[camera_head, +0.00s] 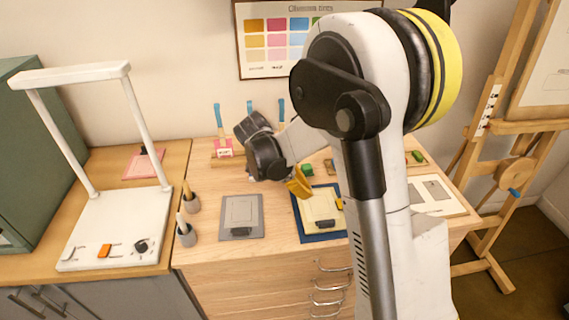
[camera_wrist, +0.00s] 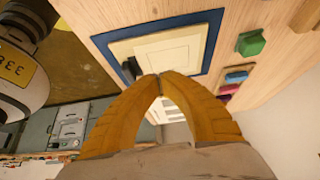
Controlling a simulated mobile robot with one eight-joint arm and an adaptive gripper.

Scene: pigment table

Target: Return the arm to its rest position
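My gripper (camera_head: 300,186) has yellow-orange fingers and hangs over the table, close to the back left corner of a blue mat (camera_head: 325,238) with a cream square box (camera_head: 322,208) on it. In the wrist view, the fingertips of my gripper (camera_wrist: 160,76) meet with nothing visible between them. The cream box (camera_wrist: 170,47) and blue mat (camera_wrist: 217,22) lie beyond the tips, apart from them as far as I can tell. My arm is bent, and its large white and black links hide part of the table's right side in the head view.
A grey square plate (camera_head: 240,212) lies left of the blue mat. Two grey cups (camera_head: 187,237) with sticks stand near the left edge. A green block (camera_head: 307,170) sits behind the mat. A white frame stand (camera_head: 115,235) is at left, a wooden easel (camera_head: 490,150) at right.

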